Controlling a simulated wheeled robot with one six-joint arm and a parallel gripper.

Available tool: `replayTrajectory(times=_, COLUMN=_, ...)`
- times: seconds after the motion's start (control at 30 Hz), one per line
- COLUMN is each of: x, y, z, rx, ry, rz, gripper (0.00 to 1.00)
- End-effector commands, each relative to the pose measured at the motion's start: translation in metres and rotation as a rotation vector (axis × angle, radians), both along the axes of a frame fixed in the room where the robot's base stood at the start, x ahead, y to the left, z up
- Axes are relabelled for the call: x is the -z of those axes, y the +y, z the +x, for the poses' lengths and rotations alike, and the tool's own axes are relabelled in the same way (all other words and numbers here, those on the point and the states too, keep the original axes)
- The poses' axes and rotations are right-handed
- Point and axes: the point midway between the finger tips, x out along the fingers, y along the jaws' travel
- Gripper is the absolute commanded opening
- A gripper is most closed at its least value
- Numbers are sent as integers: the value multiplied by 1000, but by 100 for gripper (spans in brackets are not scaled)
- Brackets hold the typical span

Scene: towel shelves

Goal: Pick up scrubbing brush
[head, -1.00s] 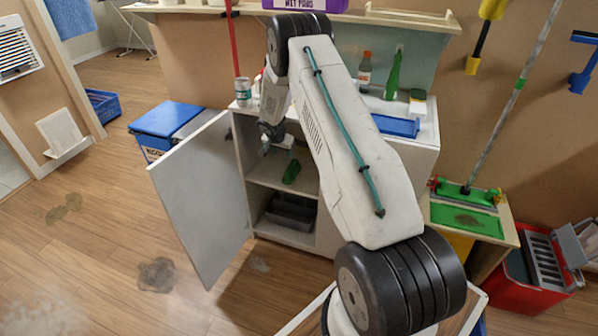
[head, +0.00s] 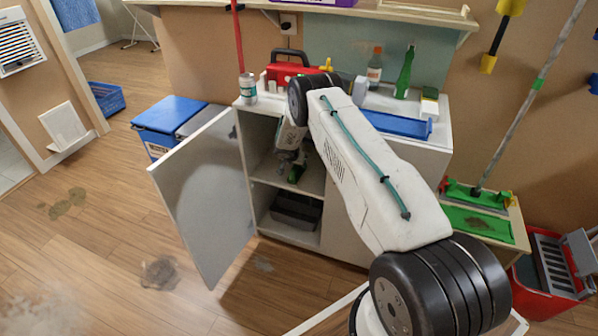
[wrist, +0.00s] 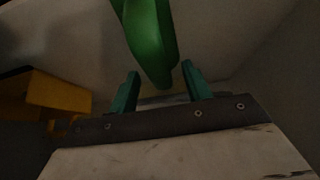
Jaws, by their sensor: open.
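A green object, which looks like the scrubbing brush (head: 296,174), lies on the middle shelf inside the open cabinet (head: 321,222). My gripper (head: 288,163) reaches into the cabinet right at it and hides part of it. In the wrist view, the rounded end of the green brush (wrist: 150,42) points down between the two teal fingers of my gripper (wrist: 159,76). The fingers are apart, with a gap on both sides of the brush's end. The rest of the brush runs out of the top of the wrist view.
The cabinet door (head: 205,195) stands open at the left. A dark bin (head: 297,212) sits on the lower shelf. A yellow thing (wrist: 58,93) is left of the fingers. Bottles and a blue tray (head: 397,123) stand on top.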

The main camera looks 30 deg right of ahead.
Motion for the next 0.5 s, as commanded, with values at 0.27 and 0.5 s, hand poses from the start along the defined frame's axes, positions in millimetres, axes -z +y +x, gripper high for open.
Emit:
replayTrajectory(times=0.27, x=19, y=-10, z=7, rx=-1, ry=0, rz=0, gripper=49)
replayTrajectory(times=0.5, x=18, y=-10, z=7, rx=-1, ry=0, rz=0, gripper=30)
